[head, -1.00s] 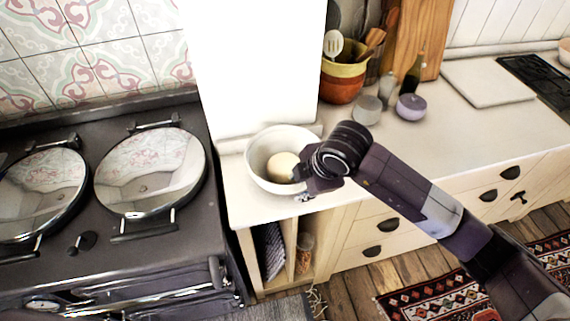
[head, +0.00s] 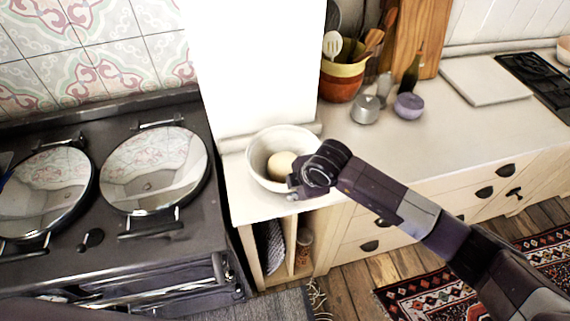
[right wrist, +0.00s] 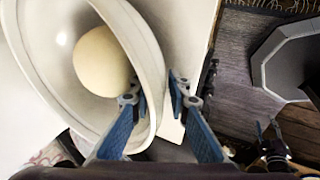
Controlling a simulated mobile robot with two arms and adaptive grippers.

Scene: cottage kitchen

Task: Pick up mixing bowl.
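The mixing bowl (head: 257,171) is white and stands upright on the counter left of my right gripper. A pale round ball of dough (head: 281,165) lies in it and also shows in the right wrist view (right wrist: 102,62). My right gripper (head: 292,184) is at the bowl's right front rim. In the right wrist view its blue fingers (right wrist: 154,92) straddle the bowl's wall (right wrist: 150,60), one inside and one outside, with a small gap on the outer side. A blue tip, probably of my left gripper (head: 5,178), just shows at the left edge.
A dark stove with two round lids (head: 153,172) stands left of the counter (head: 440,135). A white wall block (head: 255,70) rises behind the bowl. A utensil pot (head: 342,82), a metal jar (head: 365,110) and a purple jar (head: 408,106) stand to the right.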

